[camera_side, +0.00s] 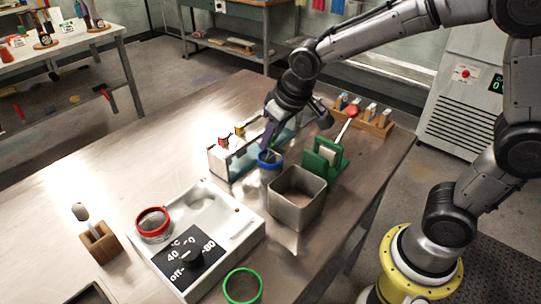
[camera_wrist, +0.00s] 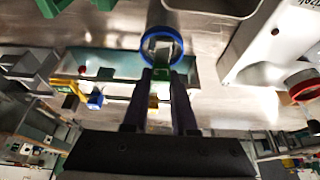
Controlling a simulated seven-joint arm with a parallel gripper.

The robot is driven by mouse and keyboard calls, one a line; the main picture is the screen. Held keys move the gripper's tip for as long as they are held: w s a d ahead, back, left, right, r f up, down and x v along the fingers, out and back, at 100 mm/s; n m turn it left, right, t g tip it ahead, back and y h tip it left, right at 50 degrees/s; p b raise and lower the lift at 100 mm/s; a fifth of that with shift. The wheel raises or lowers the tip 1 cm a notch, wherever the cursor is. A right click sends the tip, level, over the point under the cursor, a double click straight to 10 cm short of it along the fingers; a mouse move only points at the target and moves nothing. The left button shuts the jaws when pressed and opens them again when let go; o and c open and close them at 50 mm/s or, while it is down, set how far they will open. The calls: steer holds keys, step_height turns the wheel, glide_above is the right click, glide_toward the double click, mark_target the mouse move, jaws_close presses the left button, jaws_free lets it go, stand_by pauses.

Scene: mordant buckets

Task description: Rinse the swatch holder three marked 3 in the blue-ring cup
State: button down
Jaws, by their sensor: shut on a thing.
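The blue-ring cup (camera_side: 269,163) stands on the metal table beside the holder rack. In the wrist view its blue ring (camera_wrist: 177,50) lies just beyond my fingertips. My gripper (camera_side: 268,142) points down at the cup's mouth. In the wrist view my gripper (camera_wrist: 161,76) is shut on a swatch holder (camera_wrist: 160,74) with a green part between the fingers. A pale piece shows inside the ring, so the holder's lower end appears to be in or directly over the cup; its depth is hidden. No number on the holder can be read.
The rack (camera_side: 218,163) left of the cup carries red (camera_side: 224,141) and yellow (camera_side: 240,131) holders. A square metal bin (camera_side: 297,199) and green stand (camera_side: 318,165) are close by. A white hotplate unit (camera_side: 238,238) with a red-ring cup (camera_side: 153,223) sits in front. A green-ring cup (camera_side: 243,286) is nearest.

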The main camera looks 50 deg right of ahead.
steer(key=shift+r, duration=2.4)
steer(key=shift+r, duration=0.1)
stand_by(0.8)
steer(key=shift+r, duration=1.4)
